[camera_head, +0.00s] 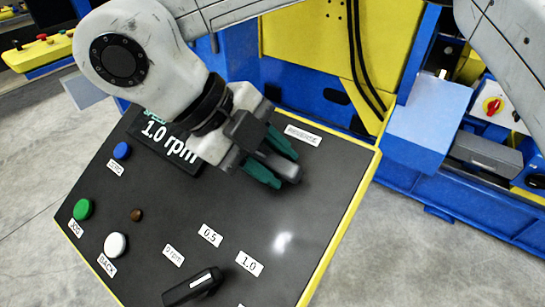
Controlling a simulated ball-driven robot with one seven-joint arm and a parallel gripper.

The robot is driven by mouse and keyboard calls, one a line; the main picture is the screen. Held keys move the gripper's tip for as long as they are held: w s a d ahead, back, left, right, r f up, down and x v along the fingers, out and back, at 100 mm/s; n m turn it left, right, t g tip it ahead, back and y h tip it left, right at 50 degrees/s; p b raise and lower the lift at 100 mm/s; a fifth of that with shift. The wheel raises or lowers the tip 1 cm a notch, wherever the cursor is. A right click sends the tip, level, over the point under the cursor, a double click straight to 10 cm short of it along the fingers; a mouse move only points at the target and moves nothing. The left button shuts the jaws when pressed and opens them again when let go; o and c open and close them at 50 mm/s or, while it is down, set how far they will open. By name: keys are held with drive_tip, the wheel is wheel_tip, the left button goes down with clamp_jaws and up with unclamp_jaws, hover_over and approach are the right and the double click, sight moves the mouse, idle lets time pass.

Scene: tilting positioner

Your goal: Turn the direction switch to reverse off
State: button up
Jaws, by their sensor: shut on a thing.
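A dark control panel (150,235) with a yellow edge fills the lower middle of the view. My gripper (272,168) is over its upper right part, its teal fingers closed around a dark grey handle (289,173), which I take to be the direction switch. Most of the switch is hidden by the fingers and wrist. A white label (303,135) sits just above the fingers; its text is too small to read. I cannot tell which position the switch points to.
A display (168,137) reads 1.0 rpm, partly covered by my wrist. A black rotary knob (192,287) is near the bottom, by 0.5 and 1.0 labels. Blue (122,150), green (82,209) and white (115,245) buttons line the left. Blue machine frame (290,95) stands behind.

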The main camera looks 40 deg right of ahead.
idle(0.4)
drive_tip(key=o, duration=0.8)
drive_tip(key=shift+p+v, duration=3.1)
drive_tip(key=shift+v, duration=2.35)
drive_tip(key=shift+a+f, duration=0.1)
